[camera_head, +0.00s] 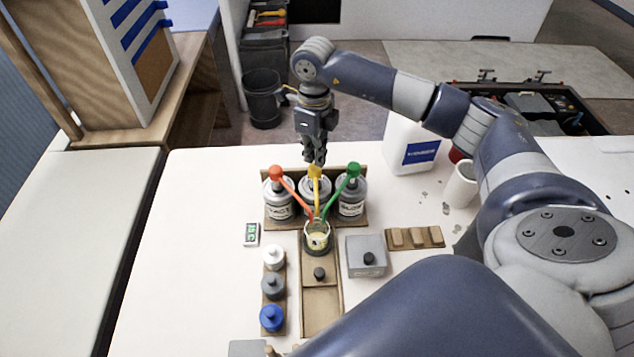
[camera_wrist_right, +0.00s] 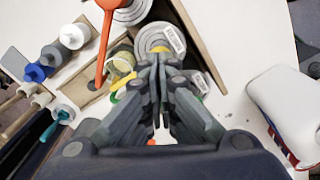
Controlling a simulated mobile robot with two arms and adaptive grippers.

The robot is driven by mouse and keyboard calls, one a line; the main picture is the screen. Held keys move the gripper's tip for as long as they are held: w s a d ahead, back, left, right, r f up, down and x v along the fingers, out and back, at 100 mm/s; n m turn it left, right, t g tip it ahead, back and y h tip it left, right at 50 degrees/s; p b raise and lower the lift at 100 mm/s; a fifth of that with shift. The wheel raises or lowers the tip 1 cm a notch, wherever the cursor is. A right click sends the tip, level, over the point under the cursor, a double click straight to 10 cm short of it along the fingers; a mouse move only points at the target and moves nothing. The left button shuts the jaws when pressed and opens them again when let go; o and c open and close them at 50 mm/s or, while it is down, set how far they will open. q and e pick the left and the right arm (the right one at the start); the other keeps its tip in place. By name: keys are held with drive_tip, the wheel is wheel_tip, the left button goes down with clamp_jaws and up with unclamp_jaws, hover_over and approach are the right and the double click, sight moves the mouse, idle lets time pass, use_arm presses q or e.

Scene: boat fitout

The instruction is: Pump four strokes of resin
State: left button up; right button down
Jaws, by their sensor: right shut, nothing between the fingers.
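Three resin bottles stand in a row in a wooden rack (camera_head: 361,217), with an orange pump head (camera_head: 276,172), a yellow pump head (camera_head: 315,172) and a green pump head (camera_head: 353,170). Their long spouts lean together over a clear cup (camera_head: 317,238) with pale content. My right gripper (camera_head: 315,159) is shut and empty, fingers pointing down at the yellow pump head. Whether it touches the head I cannot tell. In the right wrist view the fingertips (camera_wrist_right: 160,60) cover most of the yellow pump; the cup (camera_wrist_right: 121,63) and orange pump (camera_wrist_right: 107,4) show beside them. My left gripper is out of view.
A small green display (camera_head: 251,234) and white, grey and blue capped bottles (camera_head: 271,318) stand at left. A grey box (camera_head: 365,258) and wooden blocks (camera_head: 414,238) lie right of the cup. A white jug (camera_head: 409,148) stands behind right. The left tabletop is clear.

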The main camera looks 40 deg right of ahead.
sight(315, 167)
drive_tip(key=shift+f, duration=0.15)
idle(0.4)
drive_tip(key=shift+f+b, duration=1.7)
drive_tip(key=shift+f, duration=0.45)
drive_tip(key=shift+r+p, duration=1.35)
drive_tip(key=shift+r, duration=0.95)
drive_tip(key=shift+f, duration=0.25)
